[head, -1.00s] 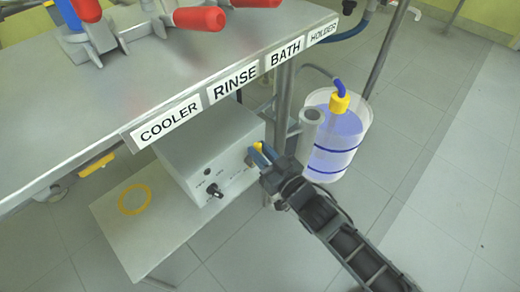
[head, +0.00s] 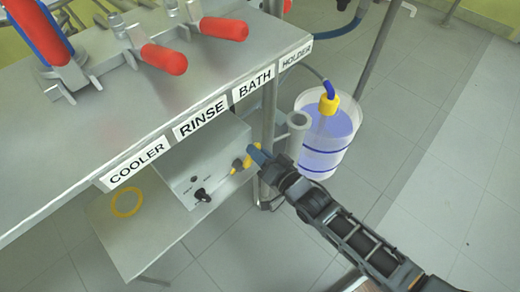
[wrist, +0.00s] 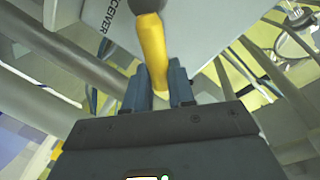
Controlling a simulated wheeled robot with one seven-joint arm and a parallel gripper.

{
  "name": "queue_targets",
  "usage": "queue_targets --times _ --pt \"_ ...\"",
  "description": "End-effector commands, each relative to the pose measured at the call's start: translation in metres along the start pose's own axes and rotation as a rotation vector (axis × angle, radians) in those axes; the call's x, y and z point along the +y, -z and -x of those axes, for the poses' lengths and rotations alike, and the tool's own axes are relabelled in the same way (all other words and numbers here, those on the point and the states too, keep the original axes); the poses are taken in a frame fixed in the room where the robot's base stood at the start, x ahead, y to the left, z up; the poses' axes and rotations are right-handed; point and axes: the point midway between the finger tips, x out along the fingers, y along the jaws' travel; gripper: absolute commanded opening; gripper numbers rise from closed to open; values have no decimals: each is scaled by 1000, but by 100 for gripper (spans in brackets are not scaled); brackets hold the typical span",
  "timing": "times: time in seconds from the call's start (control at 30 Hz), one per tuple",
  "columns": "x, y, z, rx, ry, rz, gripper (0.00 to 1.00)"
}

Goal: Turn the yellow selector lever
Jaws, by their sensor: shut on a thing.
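The yellow selector lever (head: 240,165) sits on the front of a grey metal box (head: 205,165) under the bench. In the wrist view the lever (wrist: 154,50) runs down from a dark round hub (wrist: 147,6) and its end lies between my two blue fingers. My gripper (head: 255,154) is shut on the lever, reaching it from the right. A label reading in part "CEIVER" (wrist: 108,15) is beside the hub.
The bench edge with the labels COOLER, RINSE, BATH and HOLDER (head: 295,53) overhangs the box. A metal post (head: 268,105) and a clear container with a yellow cap (head: 328,135) stand close to my gripper. A black knob (head: 202,195) is on the box. Open floor lies to the right.

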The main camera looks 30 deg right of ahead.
Motion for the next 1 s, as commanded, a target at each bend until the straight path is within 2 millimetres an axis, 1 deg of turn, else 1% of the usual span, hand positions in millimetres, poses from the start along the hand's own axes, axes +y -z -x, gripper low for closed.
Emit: queue_targets --times 0.2,0.57,0.6,0.87,1.0 --pt "1 -3 0 -7 0 -35 0" --pt "1 -3 0 -8 -2 -42 0" --pt "1 -3 0 -8 -2 -42 25" --pt "1 -3 0 -7 -1 -40 49" --pt "1 -3 0 -7 -1 -39 49"
